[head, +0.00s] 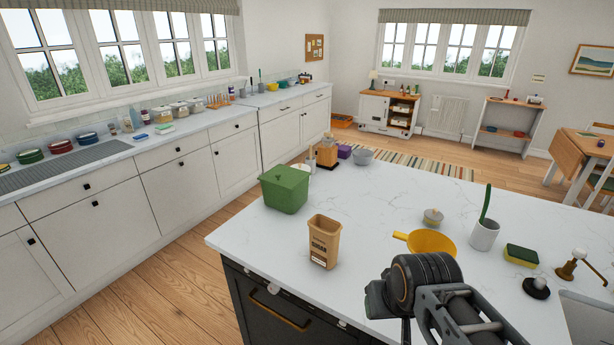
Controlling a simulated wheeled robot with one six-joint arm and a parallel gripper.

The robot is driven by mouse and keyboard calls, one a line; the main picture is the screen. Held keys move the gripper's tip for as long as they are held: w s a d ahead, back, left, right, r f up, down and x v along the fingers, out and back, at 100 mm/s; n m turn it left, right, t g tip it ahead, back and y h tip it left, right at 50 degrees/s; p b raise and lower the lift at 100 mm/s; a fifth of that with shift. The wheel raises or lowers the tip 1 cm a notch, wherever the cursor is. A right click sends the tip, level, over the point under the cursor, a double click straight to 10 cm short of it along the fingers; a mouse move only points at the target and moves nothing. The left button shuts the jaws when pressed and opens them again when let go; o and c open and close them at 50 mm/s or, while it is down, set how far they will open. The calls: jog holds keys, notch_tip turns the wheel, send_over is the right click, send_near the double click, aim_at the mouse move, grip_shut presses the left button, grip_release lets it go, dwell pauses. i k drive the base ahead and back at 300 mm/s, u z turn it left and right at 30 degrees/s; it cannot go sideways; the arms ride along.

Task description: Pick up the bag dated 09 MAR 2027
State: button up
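A brown paper-like bag (324,242) stands upright on the white marble island, near its front left edge. It has dark print and a pale label low on its front. The print is too small for me to read a date.
On the island (245,236), a green lidded bin (285,190) stands behind and left of the bag. A yellow pan (430,243), a small lidded jar (433,217), a white pot (484,235) and a sponge (521,256) stand to the right. Marble is clear behind the bag.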

aim_at(325, 232)
jog(key=u, duration=0.45)
jog(key=k, duration=0.55)
jog(key=u, duration=1.3)
jog(key=i, duration=0.65)
jog(key=u, duration=0.4)
jog(key=i, duration=0.9)
jog(key=z, duration=0.8)
jog(key=i, duration=0.7)
jog(key=z, duration=0.9)
jog(key=i, duration=0.2)
jog(key=z, duration=0.35)
